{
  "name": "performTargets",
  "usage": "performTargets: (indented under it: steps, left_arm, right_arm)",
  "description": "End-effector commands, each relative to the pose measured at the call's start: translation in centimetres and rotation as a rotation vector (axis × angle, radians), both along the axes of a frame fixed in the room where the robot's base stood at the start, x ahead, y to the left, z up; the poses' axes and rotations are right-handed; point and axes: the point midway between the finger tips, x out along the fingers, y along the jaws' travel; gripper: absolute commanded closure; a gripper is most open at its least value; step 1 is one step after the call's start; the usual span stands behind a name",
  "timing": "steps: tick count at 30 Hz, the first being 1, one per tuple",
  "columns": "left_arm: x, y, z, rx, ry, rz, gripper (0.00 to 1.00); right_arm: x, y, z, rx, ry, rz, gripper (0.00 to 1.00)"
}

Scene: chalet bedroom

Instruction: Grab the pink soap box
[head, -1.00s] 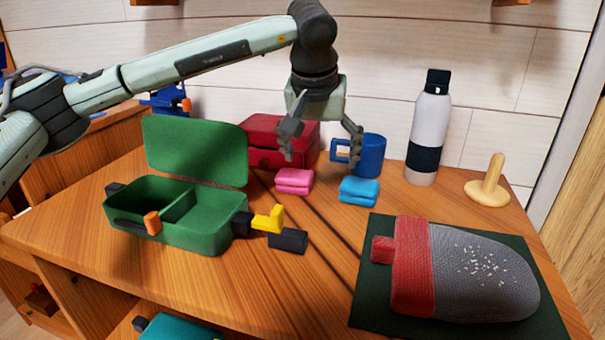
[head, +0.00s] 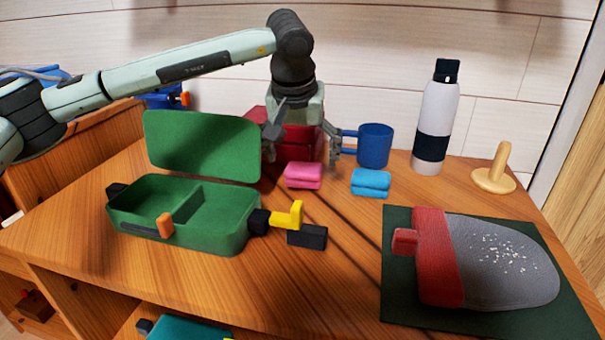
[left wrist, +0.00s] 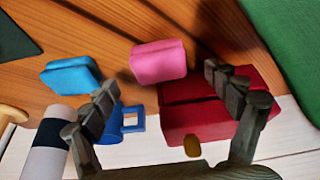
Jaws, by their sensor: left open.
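The pink soap box (head: 303,174) lies on the wooden table, between the open green case and a blue box of similar shape. It also shows in the left wrist view (left wrist: 158,62), beyond the fingertips and roughly between them. My left gripper (head: 302,150) points down, open and empty, above and behind the pink box; it also shows in the left wrist view (left wrist: 160,90). The fingers do not touch the pink box. My right gripper is not in view.
A red box (head: 300,140) and a blue mug (head: 375,146) stand behind the pink box. The light blue box (head: 371,182) lies to its right. The green case (head: 180,240) has its lid up. A bottle (head: 436,115) and wooden peg (head: 495,172) stand right.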

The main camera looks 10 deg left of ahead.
Motion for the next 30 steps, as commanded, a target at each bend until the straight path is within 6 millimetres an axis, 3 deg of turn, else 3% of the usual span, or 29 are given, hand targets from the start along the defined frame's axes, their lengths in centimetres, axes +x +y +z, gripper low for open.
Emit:
performTargets:
  steps: [9,17,30]
  left_arm:
    - [1.9,0.0,-3.7,-0.001,0.001,0.002,0.12]
    - [2.1,0.0,-4.0,0.000,0.000,0.001,0.12]
    - [2.1,0.1,-4.0,-0.001,0.000,0.002,0.65]
  right_arm:
    - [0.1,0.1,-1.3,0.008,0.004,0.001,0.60]
    - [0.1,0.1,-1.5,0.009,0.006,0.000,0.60]
    - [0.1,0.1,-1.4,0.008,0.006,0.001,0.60]
